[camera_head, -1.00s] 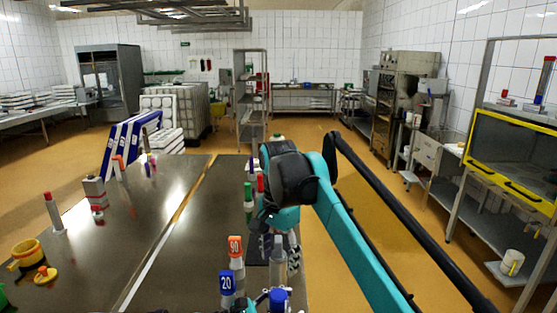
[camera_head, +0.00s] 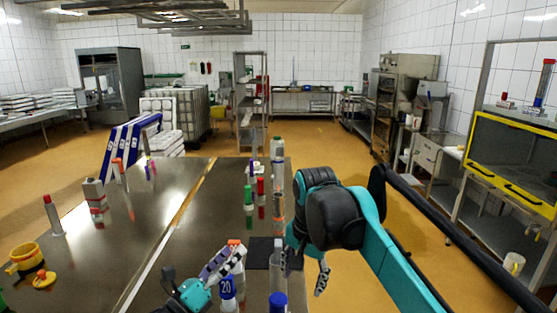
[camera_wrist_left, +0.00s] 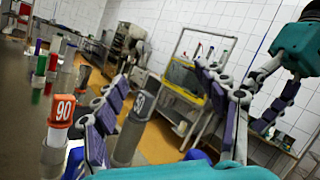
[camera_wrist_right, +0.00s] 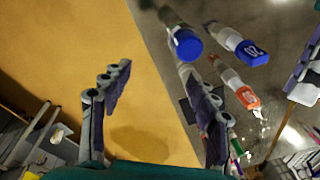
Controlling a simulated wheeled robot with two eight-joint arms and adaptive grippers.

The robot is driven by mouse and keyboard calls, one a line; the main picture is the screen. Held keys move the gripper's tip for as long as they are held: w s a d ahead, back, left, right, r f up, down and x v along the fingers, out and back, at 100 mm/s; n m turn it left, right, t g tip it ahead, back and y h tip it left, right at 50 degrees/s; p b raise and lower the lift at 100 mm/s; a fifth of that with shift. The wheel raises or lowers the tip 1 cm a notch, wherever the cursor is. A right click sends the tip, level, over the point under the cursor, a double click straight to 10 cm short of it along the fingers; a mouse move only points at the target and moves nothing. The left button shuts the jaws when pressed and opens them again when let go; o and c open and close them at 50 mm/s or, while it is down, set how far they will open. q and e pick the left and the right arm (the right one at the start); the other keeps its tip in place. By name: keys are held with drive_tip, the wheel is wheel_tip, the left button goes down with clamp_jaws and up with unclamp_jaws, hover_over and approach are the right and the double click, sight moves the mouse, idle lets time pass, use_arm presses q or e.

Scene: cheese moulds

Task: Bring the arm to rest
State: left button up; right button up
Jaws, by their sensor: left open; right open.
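My left gripper (camera_head: 226,262) is open at the table's near end, beside the blue-capped bottle marked 20 (camera_head: 228,290). It partly hides the orange-capped bottle, marked 90 in the left wrist view (camera_wrist_left: 60,112). A grey-capped bottle marked 50 (camera_wrist_left: 138,115) shows beyond its parted fingers (camera_wrist_left: 165,110); I cannot tell whether any finger touches a bottle. My right gripper (camera_head: 306,272) is open and empty past the table's right edge, fingers down. In the right wrist view, orange floor lies between its fingers (camera_wrist_right: 155,105). My right arm's links show at the right.
A second blue-capped bottle (camera_wrist_right: 185,45) stands near the table edge. Green-capped (camera_head: 248,195) and red-capped (camera_head: 261,187) bottles stand farther along the dark table (camera_head: 150,225). The floor (camera_head: 360,270) right of the table is clear. A yellow-framed cabinet (camera_head: 515,155) stands far right.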

use_arm(q)
drive_tip(key=a+r+n+t+y, duration=0.3)
drive_tip(key=a+r+n+y, duration=0.15)
drive_tip(key=n, duration=0.35)
drive_tip(key=s+a+f+n+g+y, duration=0.4)
drive_tip(key=a+n+y, duration=0.3)
drive_tip(key=n+y, duration=0.7)
drive_tip(key=s+d+f+n+g+h, duration=0.2)
drive_tip(key=s+d+f+n+g, duration=0.1)
drive_tip(key=s+f+n, duration=0.4)
drive_tip(key=s+d+f+n+g+h, duration=0.2)
drive_tip(key=s+f+n+g, duration=0.3)
drive_tip(key=s+f, duration=0.6)
drive_tip(key=shift+s+d+n+g+h, duration=0.4)
drive_tip(key=shift+s+n+h, duration=0.35)
drive_tip(key=shift+n, duration=0.45)
use_arm(e)
drive_tip(key=s+d+f+n+t, duration=0.2)
drive_tip(key=s+d+f+n, duration=0.1)
drive_tip(key=s+d+f, duration=0.3)
drive_tip(key=s+d+f+n+t, duration=0.3)
drive_tip(key=s+d+f, duration=0.3)
drive_tip(key=s+f, duration=0.4)
drive_tip(key=shift+d+f+n, duration=0.15)
drive_tip(key=shift+f+n, duration=0.15)
drive_tip(key=shift+f, duration=0.55)
